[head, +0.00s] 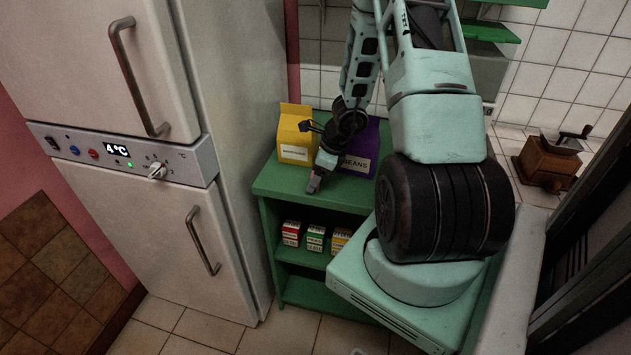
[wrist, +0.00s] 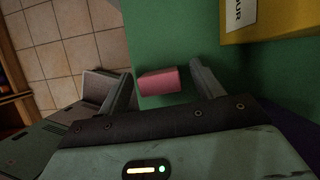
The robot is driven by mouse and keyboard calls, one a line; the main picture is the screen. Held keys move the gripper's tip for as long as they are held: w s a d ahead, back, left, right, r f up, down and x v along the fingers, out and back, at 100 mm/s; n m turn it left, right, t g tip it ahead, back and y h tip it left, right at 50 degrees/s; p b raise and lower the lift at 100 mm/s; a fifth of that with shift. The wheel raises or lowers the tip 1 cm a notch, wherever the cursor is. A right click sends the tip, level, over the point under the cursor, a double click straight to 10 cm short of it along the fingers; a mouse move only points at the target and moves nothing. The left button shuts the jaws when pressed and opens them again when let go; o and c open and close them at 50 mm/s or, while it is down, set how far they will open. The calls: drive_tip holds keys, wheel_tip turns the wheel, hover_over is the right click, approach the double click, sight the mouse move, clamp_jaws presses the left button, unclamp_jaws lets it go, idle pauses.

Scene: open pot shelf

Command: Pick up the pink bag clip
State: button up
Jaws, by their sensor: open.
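The pink bag clip (wrist: 159,82) shows in the wrist view as a small pink block on the green shelf top (wrist: 165,30). My gripper (wrist: 165,88) is open, with one finger on each side of the clip. The clip lies between the fingers, and I see gaps on both sides of it. In the head view my gripper (head: 314,186) is low over the green shelf top, near its front edge. I cannot make out the clip clearly there.
A yellow box (head: 296,134) and a purple beans bag (head: 360,148) stand on the shelf top behind my gripper. Several small cartons (head: 315,238) sit on the shelf below. A white fridge (head: 235,130) stands close on the left. A coffee grinder (head: 550,160) is at the right.

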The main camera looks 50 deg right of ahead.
drive_tip(key=c, duration=1)
drive_tip(key=shift+c, duration=0.2)
